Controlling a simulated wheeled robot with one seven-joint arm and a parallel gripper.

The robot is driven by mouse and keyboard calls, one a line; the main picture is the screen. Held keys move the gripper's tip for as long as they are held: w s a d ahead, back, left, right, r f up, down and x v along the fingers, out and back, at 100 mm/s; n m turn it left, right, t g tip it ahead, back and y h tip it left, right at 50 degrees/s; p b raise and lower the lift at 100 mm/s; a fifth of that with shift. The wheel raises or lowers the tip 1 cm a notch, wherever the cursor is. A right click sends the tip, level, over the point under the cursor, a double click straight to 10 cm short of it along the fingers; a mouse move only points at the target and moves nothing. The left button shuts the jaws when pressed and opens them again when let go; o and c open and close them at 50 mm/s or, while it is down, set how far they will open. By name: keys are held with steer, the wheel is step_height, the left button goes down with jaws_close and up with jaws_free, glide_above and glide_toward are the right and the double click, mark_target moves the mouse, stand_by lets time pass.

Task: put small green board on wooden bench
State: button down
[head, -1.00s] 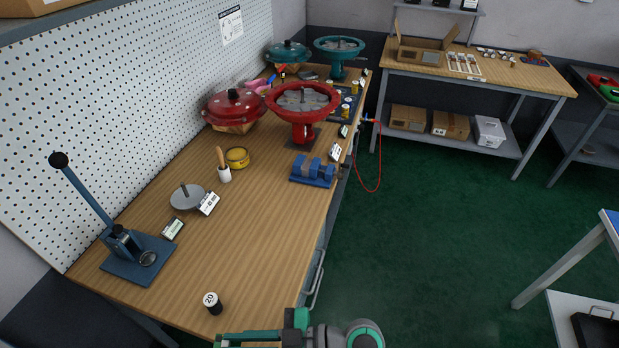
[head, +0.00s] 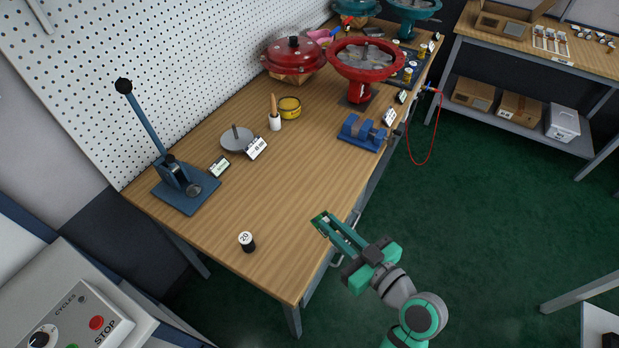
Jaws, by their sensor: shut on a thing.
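My gripper (head: 326,226) is shut on the small green board (head: 320,220) at its fingertips. In the head view the board shows as a small green piece with a lighter patch, partly hidden by the fingers. The gripper and board are over the front right part of the wooden bench (head: 272,205), close to its right edge. I cannot tell whether the board touches the bench top or is above it.
A blue lever press (head: 184,185), a grey disc stand (head: 238,140) and a blue vise (head: 362,134) stand farther back. Red valve actuators (head: 366,62) are beyond. The bench between weight and vise is clear.

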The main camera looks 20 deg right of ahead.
steer(key=w+a+f, duration=0.3)
steer(key=w+f, duration=0.1)
steer(key=w, duration=0.4)
glide_above(303, 220)
steer(key=s, duration=0.1)
step_height(303, 220, down, 4)
steer(key=shift+d+f, duration=0.15)
steer(key=shift+f, duration=0.05)
steer(key=shift+w+f, duration=0.35)
steer(key=shift+f, duration=0.1)
steer(key=f, duration=0.3)
steer(key=shift+w+f, duration=0.1)
steer(key=shift+w, duration=0.15)
steer(key=shift+s+a+f, duration=0.1)
steer(key=shift+s+a, duration=0.1)
steer(key=shift+f, duration=0.15)
steer(key=c, duration=1.8)
jaws_free()
steer(key=shift+w, duration=0.1)
